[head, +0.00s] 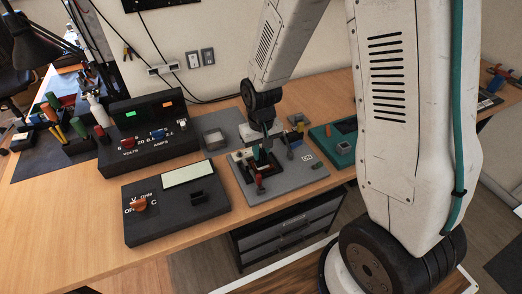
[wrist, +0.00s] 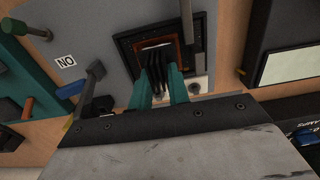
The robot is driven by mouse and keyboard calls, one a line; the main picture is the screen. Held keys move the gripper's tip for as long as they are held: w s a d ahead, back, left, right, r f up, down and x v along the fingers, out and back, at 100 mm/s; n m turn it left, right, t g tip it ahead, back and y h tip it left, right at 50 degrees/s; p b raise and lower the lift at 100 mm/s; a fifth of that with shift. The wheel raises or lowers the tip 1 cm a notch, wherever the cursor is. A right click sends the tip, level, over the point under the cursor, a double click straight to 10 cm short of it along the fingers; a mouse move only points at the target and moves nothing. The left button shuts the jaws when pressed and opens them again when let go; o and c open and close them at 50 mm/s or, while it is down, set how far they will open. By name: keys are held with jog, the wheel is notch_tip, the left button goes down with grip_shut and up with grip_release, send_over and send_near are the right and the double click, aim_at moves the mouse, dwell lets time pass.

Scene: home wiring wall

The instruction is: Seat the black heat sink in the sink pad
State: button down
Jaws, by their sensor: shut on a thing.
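My gripper (wrist: 158,88) has teal fingers shut on the black heat sink (wrist: 155,66), whose upright fins show between them in the wrist view. The heat sink is over the sink pad (wrist: 123,45), a dark square frame with a reddish-brown inner border on a grey board (wrist: 95,25). Part of the pad's inside shows beyond the heat sink. The fingers and heat sink hide its near side, so I cannot tell whether the heat sink touches the pad. In the head view my gripper (head: 260,153) points down at the board (head: 285,188), and the heat sink is mostly hidden.
On the board, a lever with a blue handle (wrist: 70,90) and grey posts stand close to my gripper. A black meter (head: 175,208) is to the left, a teal unit (head: 318,137) to the right, and a grey tray (head: 213,139) behind.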

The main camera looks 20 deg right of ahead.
aim_at(261, 150)
jog(key=shift+f, duration=0.8)
jog(key=c, duration=1.3)
grip_release()
jog(key=shift+o, duration=0.2)
jog(key=shift+r, duration=3.95)
